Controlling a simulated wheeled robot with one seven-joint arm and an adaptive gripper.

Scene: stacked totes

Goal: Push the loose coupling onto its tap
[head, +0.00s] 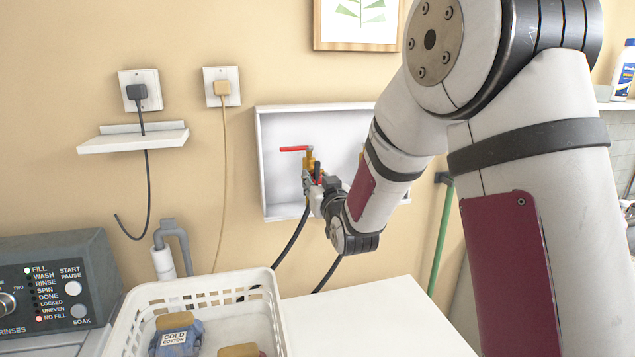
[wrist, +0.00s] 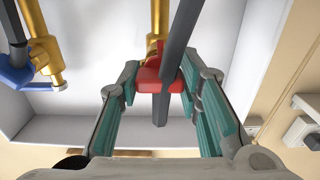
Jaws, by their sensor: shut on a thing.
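The brass tap with a red lever (head: 293,149) is on the left inside the white wall box. In the wrist view, brass (wrist: 152,46) shows just behind the coupling. My gripper (head: 319,188) is in front of the box, shut on the red coupling (wrist: 149,76) with its dark grey hose, between the teal finger pads of my gripper (wrist: 162,88). The coupling overlaps the brass, and I cannot tell whether they touch. A second brass tap (wrist: 45,48) with a blue part (wrist: 15,77) stands at the left of the wrist view; my arm hides most of it in the head view.
The white wall box (head: 262,160) frames the taps. A white basket (head: 137,318) with packets stands at the front left, beside a washer panel (head: 50,285). A clear white top (head: 375,320) lies below the box. Two plugged outlets (head: 152,88) are on the wall.

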